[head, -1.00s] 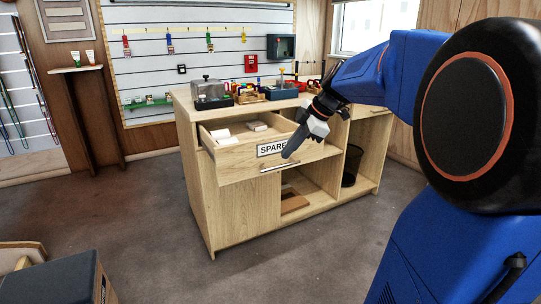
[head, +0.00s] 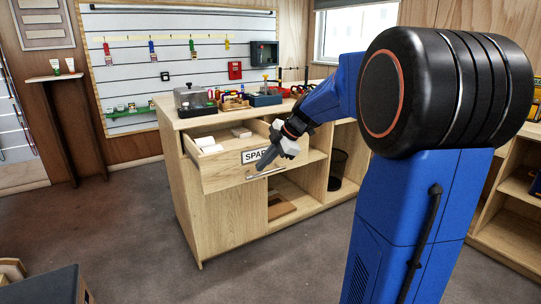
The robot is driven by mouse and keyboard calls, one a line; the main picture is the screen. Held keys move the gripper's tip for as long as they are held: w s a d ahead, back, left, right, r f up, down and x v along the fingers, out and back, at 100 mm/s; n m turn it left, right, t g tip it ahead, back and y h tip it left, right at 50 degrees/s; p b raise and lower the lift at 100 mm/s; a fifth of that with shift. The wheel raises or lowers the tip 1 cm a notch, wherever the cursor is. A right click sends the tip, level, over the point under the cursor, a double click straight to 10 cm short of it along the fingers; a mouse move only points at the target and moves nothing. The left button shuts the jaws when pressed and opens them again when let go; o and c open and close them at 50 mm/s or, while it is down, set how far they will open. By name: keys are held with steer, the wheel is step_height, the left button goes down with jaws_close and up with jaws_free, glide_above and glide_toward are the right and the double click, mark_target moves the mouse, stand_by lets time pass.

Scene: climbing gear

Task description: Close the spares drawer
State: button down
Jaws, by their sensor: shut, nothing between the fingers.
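The spares drawer (head: 220,170) is a light wooden drawer pulled out of the front of the workbench cabinet (head: 230,220). A white label that begins "SPA" is on its front, partly covered by my gripper. White boxes (head: 208,146) lie inside it. A thin bar handle (head: 268,173) runs along the lower part of the front. My gripper (head: 262,165) is shut and empty, with its fingertips over the drawer front just above the handle. I cannot tell whether they touch it.
On the cabinet top stand a clear-lidded box (head: 196,98), a blue tray (head: 264,98) and small gear. Open shelves lie below the drawer, with a dark wire bin (head: 337,168) at the right. The floor (head: 130,235) in front is clear.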

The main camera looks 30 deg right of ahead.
mark_target(247, 170)
steer(key=w, duration=0.2)
steer(key=w+f, duration=0.1)
steer(key=shift+w+a, duration=0.1)
steer(key=shift+a, duration=0.2)
steer(key=shift+w, duration=0.65)
